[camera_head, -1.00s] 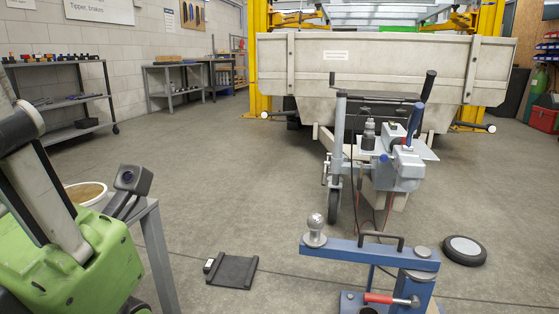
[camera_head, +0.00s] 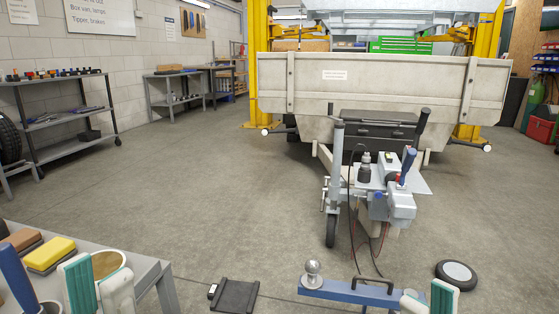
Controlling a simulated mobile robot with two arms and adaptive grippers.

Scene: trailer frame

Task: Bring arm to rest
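My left gripper (camera_head: 97,287) shows at the lower left, with two pale fingers with teal pads apart from each other. It is in front of the grey bench, and nothing is seen held between the fingers. The rest of both arms is out of view.
The grey bench (camera_head: 150,270) holds a yellow sponge (camera_head: 50,254), a brown block (camera_head: 20,240) and a white tub (camera_head: 108,263). The trailer (camera_head: 400,85) stands behind.

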